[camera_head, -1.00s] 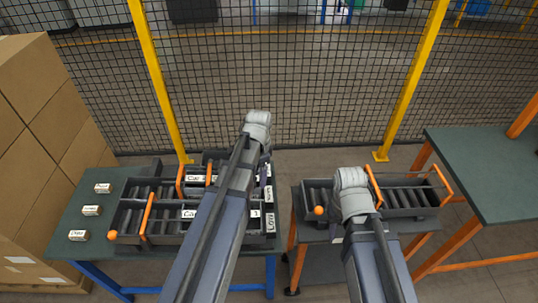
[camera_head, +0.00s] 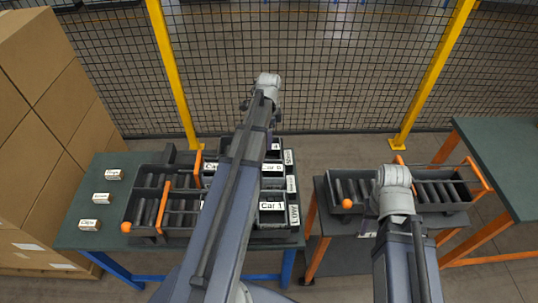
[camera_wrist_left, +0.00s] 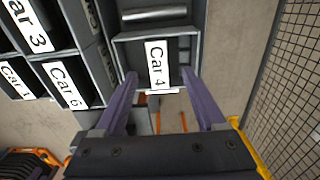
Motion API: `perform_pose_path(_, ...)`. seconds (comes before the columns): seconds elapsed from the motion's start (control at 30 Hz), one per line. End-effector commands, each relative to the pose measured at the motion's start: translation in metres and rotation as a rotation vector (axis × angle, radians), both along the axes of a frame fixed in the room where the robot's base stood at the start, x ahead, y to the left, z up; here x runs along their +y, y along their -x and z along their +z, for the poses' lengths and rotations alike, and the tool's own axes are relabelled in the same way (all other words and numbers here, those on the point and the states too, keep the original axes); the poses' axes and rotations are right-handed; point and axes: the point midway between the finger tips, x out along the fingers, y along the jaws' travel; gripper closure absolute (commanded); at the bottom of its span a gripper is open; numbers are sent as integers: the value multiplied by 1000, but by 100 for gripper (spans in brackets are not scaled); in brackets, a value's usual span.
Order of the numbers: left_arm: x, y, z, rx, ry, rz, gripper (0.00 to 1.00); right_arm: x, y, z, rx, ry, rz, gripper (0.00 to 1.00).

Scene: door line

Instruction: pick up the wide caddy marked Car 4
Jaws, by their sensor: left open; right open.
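A mesh fence (camera_head: 320,90) runs behind. Stacked boxes (camera_head: 50,110) are at the left.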

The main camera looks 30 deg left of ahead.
Motion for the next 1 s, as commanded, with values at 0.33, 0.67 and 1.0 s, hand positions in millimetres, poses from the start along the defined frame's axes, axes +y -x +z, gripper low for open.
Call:
perform_pose_path(0.33, 0, 1, -16, 0, 0, 0, 28, 0, 0, -17, 0, 0, 0, 58)
perform_pose_path(0.67, 0, 2, -53, 0, 0, 1, 28, 0, 0, -53, 0, 0, 0, 58)
perform_pose_path(1.0, 0, 2, -52, 0, 0, 1, 34, 0, 0, -52, 0, 0, 0, 58)
